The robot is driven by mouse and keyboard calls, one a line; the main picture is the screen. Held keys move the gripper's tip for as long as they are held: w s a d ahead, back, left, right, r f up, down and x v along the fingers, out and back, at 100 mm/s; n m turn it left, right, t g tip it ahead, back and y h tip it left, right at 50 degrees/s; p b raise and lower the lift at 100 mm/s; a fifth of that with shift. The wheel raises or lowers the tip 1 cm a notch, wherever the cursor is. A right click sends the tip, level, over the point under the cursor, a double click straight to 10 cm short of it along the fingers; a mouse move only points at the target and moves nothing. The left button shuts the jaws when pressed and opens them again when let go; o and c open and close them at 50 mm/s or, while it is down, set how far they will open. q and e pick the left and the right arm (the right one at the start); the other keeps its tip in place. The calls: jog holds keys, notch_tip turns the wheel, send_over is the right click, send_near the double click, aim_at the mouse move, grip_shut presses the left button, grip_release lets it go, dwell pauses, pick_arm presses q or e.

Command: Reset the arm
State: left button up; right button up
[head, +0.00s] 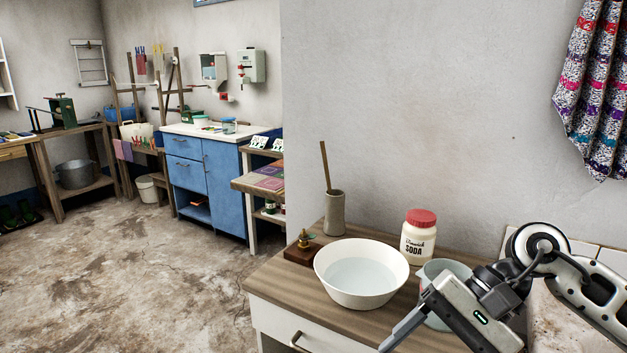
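My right arm comes in from the lower right. Its gripper (400,335) hangs over the front right part of the wooden counter (300,290), in front of a pale grey-green jug or cup (438,268). One grey finger shows clearly, pointing down and left; the gap between the fingers does not show. No held object is visible. My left gripper is outside the view.
A white basin of water (340,291) stands left of the gripper. Behind are a soda jar with red lid (419,240), a stone vase (334,215) with a stick, and a small wooden block with brass fitting (303,250). Open floor (150,270) lies left.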

jog(key=s+a+r+m+t+y, duration=0.1)
jog(key=a+r+m+y, duration=0.1)
jog(key=a+m+y, duration=0.4)
jog(key=s+a+r+m+t+y, duration=0.1)
jog(key=a+r+m+t+y, duration=0.15)
jog(key=a+m+y, duration=0.5)
jog(key=w+d+f+n+t+h, duration=0.2)
jog(key=d+f+n+t+h, duration=0.5)
jog(key=n, duration=0.9)
jog(key=w+d+f+n+t+h, duration=0.2)
jog(key=d+f+n+t+h, duration=0.4)
jog(key=n, duration=1.1)
jog(key=s+f+m+g+h, duration=0.3)
jog(key=s+f+m+h, duration=0.3)
jog(key=s+f+m, duration=0.4)
notch_tip(320, 180, down, 4)
jog(key=shift+s+d+f+m, duration=0.1)
jog(key=shift+s+d+m, duration=0.2)
jog(key=shift+m, duration=0.65)
jog(key=shift+w+g, duration=0.1)
jog(key=shift+g, duration=0.15)
